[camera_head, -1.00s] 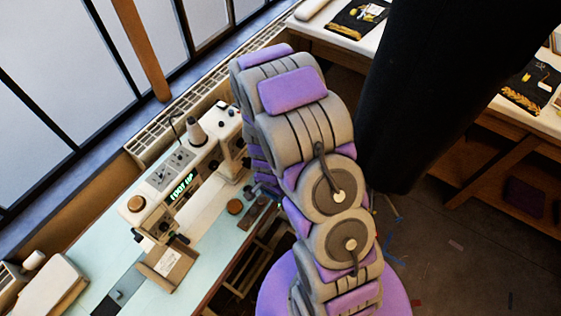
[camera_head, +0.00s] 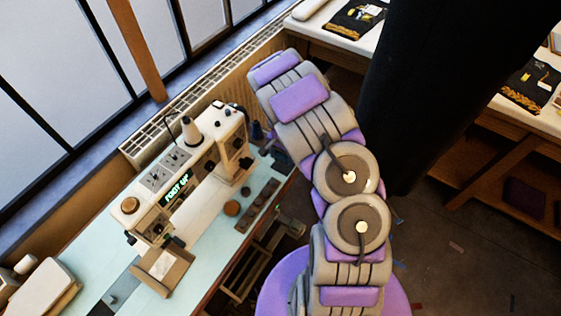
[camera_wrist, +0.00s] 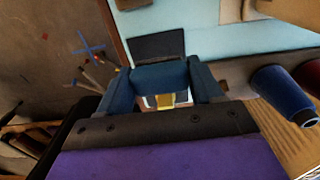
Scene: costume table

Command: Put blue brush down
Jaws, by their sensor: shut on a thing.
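In the wrist view my gripper (camera_wrist: 162,98) shows from behind, with its two dark blue-grey fingers spread apart around a blue piece. This piece, which looks like the blue brush (camera_wrist: 160,77), spans between the fingers. Its far end and underside are hidden. A small yellow and white patch shows just below it. The pale blue table top (camera_wrist: 205,40) lies beyond the fingers, with a dark grey rectangle (camera_wrist: 157,45) close by. I cannot tell whether the brush touches the table. In the head view my arm hides the gripper and brush.
A blue spool (camera_wrist: 282,92) and a red spool (camera_wrist: 311,77) stand at the wrist view's right. In the head view a sewing machine (camera_head: 180,165) and a small round brown piece (camera_head: 231,208) are on the pale table (camera_head: 200,240).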

